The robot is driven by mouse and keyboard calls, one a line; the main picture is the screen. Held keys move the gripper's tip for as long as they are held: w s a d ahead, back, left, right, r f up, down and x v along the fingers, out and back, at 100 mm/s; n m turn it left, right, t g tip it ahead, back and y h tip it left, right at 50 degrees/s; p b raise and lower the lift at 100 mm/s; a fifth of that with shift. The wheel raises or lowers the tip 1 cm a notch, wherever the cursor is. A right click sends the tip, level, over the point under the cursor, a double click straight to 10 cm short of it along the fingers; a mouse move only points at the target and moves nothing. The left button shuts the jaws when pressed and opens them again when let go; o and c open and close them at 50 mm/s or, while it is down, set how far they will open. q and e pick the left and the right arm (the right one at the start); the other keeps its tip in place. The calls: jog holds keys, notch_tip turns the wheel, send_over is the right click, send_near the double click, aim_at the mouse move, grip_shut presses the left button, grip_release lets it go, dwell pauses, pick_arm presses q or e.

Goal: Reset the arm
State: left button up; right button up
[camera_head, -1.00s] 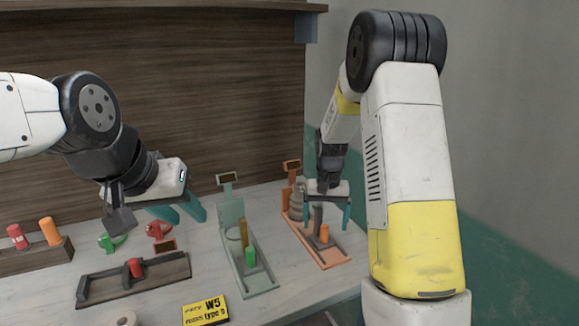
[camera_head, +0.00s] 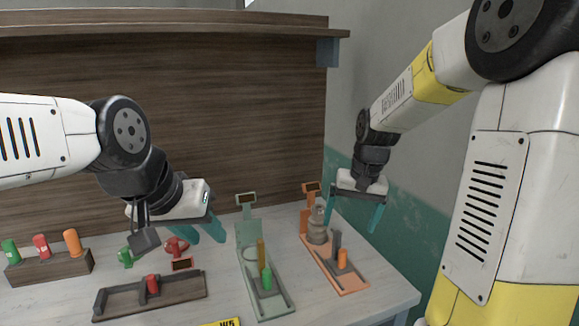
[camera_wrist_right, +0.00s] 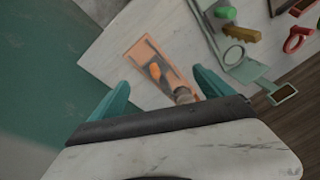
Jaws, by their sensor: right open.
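My right gripper (camera_head: 355,212) hangs above the right edge of the bench, beside the orange stand. Its teal fingers are apart with nothing between them; the right wrist view shows them spread (camera_wrist_right: 160,92) above the orange stand. My left gripper (camera_head: 206,232) is over the back of the bench, left of the green stand, with teal fingers pointing down. The two left fingers appear apart, and I see nothing held between them.
An orange stand (camera_head: 350,284) holds a grey stacked piece (camera_head: 317,226) and an orange cylinder (camera_head: 343,258). A green stand (camera_head: 276,308) holds a green bottle (camera_head: 267,279). A dark tray (camera_head: 178,292) and a wooden rack (camera_head: 50,268) sit left. A wooden panel (camera_head: 170,110) stands behind.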

jog(key=s+r+t, duration=0.1)
jog(key=s+r, duration=0.2)
jog(key=s, duration=0.3)
jog(key=s+a+r+n+t, duration=0.1)
jog(key=s+r+t, duration=0.1)
jog(key=s, duration=0.4)
jog(key=s+r+n+t+y, duration=0.1)
jog(key=s+r, duration=0.2)
jog(key=s, duration=0.2)
jog(key=shift+s+a+r, duration=0.25)
jog(key=shift+s+r, duration=0.15)
